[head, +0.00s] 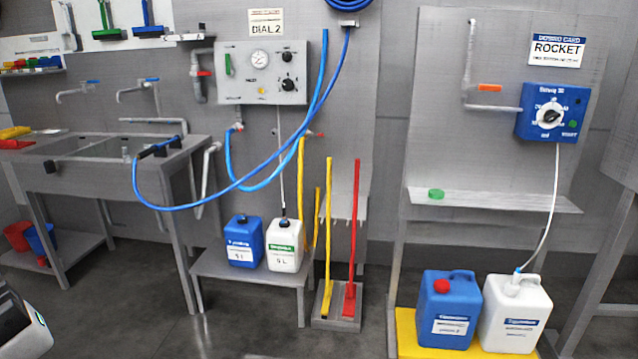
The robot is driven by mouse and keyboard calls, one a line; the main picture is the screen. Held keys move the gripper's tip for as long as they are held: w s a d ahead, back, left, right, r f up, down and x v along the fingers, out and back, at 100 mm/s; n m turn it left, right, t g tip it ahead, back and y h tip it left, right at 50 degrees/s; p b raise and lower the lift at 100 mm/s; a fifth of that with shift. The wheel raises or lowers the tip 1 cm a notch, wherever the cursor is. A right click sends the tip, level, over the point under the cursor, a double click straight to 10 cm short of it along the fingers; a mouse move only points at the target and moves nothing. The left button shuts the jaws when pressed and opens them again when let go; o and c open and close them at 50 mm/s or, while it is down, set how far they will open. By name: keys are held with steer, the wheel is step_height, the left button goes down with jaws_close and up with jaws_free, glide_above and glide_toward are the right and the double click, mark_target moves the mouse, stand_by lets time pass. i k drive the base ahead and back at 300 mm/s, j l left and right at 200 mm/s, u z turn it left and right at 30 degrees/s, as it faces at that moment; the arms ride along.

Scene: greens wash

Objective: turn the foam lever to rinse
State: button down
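The grey control panel (263,98) hangs on the wall left of centre, under a small card reading "DIAL 2". A green lever (228,64) stands upright at its left side. A round gauge (260,60) sits in the middle, with two black knobs (288,57) on the right, one above the other. The panel's small labels are too blurred to read, so I cannot tell which control is the foam lever or its setting. A light and dark part at the bottom left corner looks like my arm. My gripper's fingers are not in view.
A blue hose (200,207) loops from the wall to the sink bench (178,150). Blue and white jugs (243,240) stand on a low table below the panel. Yellow and red handles stand to their right. A blue dosing unit (553,112) hangs at right. The front floor is clear.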

mark_target(229, 72)
steer(key=i+u, duration=0.15)
steer(key=i, duration=0.45)
steer(key=i+l+u, duration=0.15)
steer(key=i, duration=0.45)
steer(key=i+l+u, duration=0.55)
steer(key=i, duration=0.25)
steer(key=i+j, duration=0.15)
steer(key=i, duration=0.5)
steer(key=i+j+u, duration=0.1)
steer(key=i, duration=0.5)
steer(key=i+j, duration=0.2)
steer(key=i, duration=0.45)
